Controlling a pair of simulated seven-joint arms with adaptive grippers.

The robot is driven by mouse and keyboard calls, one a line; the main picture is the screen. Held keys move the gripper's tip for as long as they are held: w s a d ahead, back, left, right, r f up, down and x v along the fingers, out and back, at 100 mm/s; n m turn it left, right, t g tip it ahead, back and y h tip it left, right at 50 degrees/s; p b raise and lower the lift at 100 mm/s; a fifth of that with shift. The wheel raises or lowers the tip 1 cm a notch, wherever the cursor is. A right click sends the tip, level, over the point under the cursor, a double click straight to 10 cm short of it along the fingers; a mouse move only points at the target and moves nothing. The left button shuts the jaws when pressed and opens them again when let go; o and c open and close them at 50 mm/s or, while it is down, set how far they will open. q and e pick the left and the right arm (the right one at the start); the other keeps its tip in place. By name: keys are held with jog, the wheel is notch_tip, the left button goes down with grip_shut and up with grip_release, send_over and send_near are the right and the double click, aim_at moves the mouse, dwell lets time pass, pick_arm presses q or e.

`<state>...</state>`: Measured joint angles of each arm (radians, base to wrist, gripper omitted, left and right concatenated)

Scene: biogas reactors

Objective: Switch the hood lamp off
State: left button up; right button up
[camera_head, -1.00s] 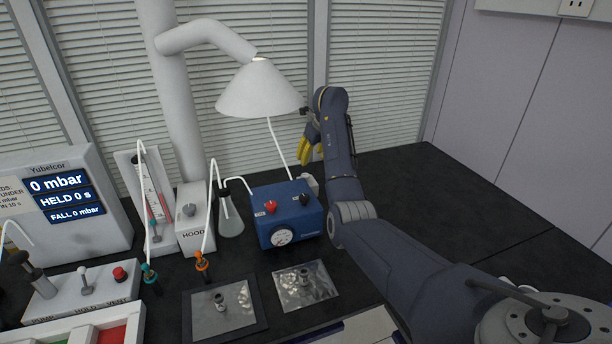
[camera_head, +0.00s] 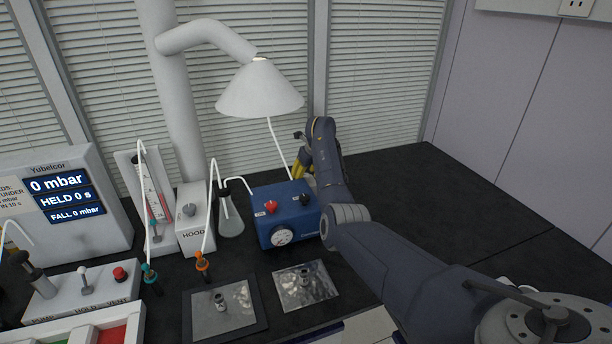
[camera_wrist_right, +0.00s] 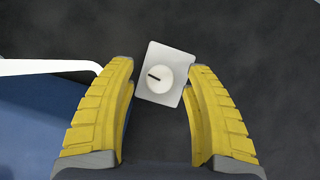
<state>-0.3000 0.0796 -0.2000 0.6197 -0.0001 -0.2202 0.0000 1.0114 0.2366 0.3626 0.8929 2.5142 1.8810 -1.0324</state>
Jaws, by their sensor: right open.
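The white conical hood (camera_head: 260,90) hangs at the end of a thick white pipe. A small white box with a round knob (camera_wrist_right: 154,80) shows in the right wrist view; a dark line marks the knob and points roughly sideways. In the head view the box is mostly hidden behind my right gripper (camera_head: 299,170) and the blue unit. My right gripper (camera_wrist_right: 158,75) is open and empty, its yellow fingers on either side of the box as seen from the wrist. I cannot tell whether they touch it. My left gripper is not in view.
The blue unit (camera_head: 284,210) with a gauge and knobs stands beside my right gripper. A white box labelled HOOD (camera_head: 190,232) with its own knob, a flask (camera_head: 231,222) and a display (camera_head: 65,200) stand further left. The black bench (camera_head: 420,200) is clear at right.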

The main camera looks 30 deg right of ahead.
grip_shut()
dwell(0.5)
